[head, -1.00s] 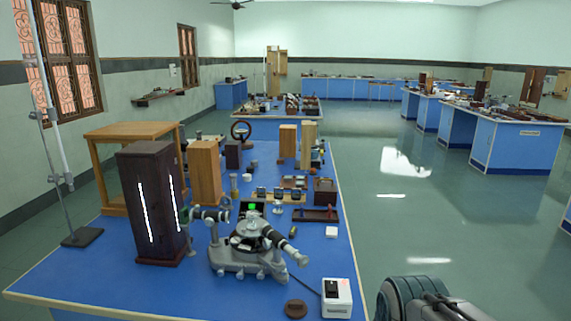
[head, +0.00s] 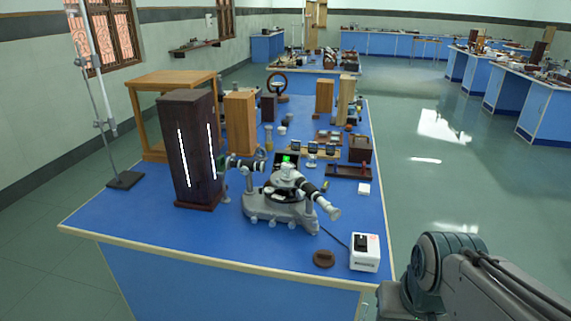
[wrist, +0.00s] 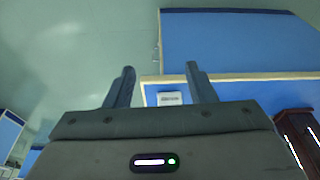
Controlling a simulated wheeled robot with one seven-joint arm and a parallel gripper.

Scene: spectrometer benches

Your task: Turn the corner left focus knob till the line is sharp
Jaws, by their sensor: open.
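A grey spectrometer (head: 280,207) stands near the front edge of the blue bench, with black-and-grey tubes pointing left and lower right and a small green glow above its middle. Its focus knobs are too small to tell apart, and I cannot see whether any line is sharp. A tall dark wooden lamp housing (head: 191,150) with two bright slits stands just left of it. In the wrist view my gripper (wrist: 162,80) is open and empty, its two fingers apart in front of a bench side, away from the spectrometer. The gripper is not in the head view.
The blue bench (head: 130,222) has bare top at its front left. A white box with a black switch (head: 365,252) and a brown disc (head: 323,259) lie near the front edge. A metal stand (head: 125,180) is at left. Open floor (head: 460,190) lies to the right.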

